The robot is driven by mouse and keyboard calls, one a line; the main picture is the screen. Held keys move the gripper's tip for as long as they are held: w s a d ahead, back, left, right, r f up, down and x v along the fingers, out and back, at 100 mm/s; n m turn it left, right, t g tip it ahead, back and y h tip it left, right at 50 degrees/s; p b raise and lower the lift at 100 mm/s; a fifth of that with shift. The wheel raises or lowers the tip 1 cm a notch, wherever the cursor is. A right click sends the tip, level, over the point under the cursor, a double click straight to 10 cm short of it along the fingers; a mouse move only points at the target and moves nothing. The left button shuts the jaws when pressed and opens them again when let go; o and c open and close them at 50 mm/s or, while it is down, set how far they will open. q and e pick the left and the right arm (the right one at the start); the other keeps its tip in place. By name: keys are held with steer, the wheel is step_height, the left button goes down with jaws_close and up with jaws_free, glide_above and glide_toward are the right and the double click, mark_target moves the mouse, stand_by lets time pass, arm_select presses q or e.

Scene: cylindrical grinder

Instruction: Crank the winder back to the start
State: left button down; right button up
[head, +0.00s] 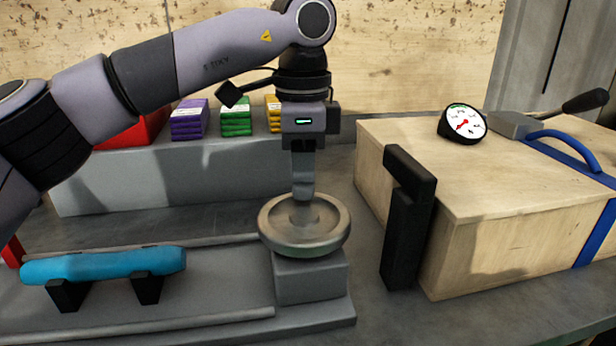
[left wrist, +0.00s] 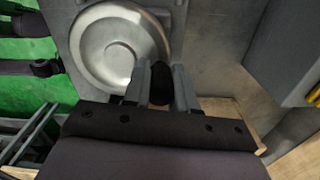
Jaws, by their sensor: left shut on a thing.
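The winder is a round grey metal handwheel (head: 323,241) on a grey block (head: 310,278), right of centre in the bed. It shows from above in the left wrist view (left wrist: 91,51). My left gripper (head: 303,192) points down over the wheel, its fingertips at the far side of the rim. In the left wrist view my gripper's fingers (left wrist: 161,92) stand on both sides of a dark crank knob (left wrist: 160,74) at the wheel's edge, shut on it. The fingers hide the knob in the head view. My right gripper is not in view.
A blue cylinder (head: 105,264) rests on two black supports left of the wheel. A black upright bracket (head: 405,220) and a wooden crate (head: 490,205) with a dial gauge (head: 464,122) stand to the right. Coloured stacks (head: 237,117) sit on the grey ledge behind.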

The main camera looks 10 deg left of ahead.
arm_select(q)
steer(key=shift+a+r+n, duration=0.15)
steer(key=shift+n, duration=0.15)
steer(key=c, duration=0.9)
jaws_free()
step_height(320, 180, up, 7)
steer(key=shift+f+p, duration=0.1)
steer(key=shift+p, duration=0.6)
